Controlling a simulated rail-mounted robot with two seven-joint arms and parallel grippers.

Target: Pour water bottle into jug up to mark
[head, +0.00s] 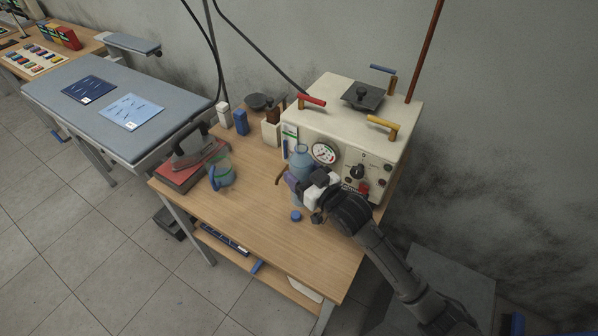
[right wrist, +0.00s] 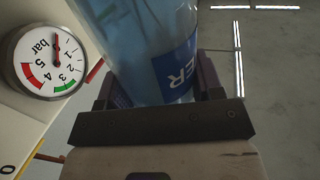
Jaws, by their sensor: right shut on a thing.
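A blue clear water bottle (head: 302,160) stands roughly upright in front of the white machine in the head view. My right gripper (head: 300,184) is shut on it. In the right wrist view the bottle (right wrist: 150,60) fills the space between the fingers of my right gripper (right wrist: 155,95), and part of its blue label shows. A clear jug (head: 222,174) with a blue handle stands on the wooden table to the left of the bottle, apart from it. Its mark is too small to make out. My left gripper is out of view.
The white machine (head: 345,130) with a pressure gauge (head: 324,153) stands close behind the bottle. An iron (head: 200,150) on a red stand is left of the jug. A blue cap (head: 296,216) lies on the wooden table (head: 250,205). The table between jug and bottle is clear.

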